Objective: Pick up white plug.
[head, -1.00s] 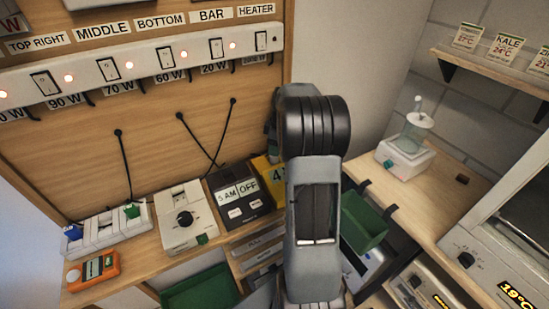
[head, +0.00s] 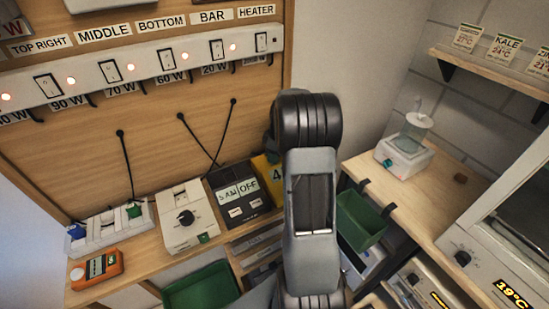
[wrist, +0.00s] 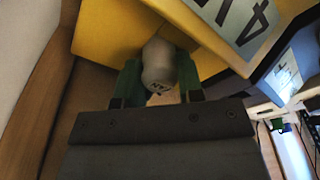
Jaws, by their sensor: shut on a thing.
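The white plug (wrist: 158,62) is a rounded, pale body with small dark marking, seen in the wrist view between two green fingers. My gripper (wrist: 158,82) is shut on it, one finger on each side. The plug's far end is against or very close to the yellow box (wrist: 125,30); I cannot tell whether it is still seated there. In the head view the yellow box (head: 265,166) shows only partly, and my arm hides the plug and the fingers.
A green bin (head: 358,217) hangs at the right. A switch strip (head: 130,72) runs along the wooden back panel.

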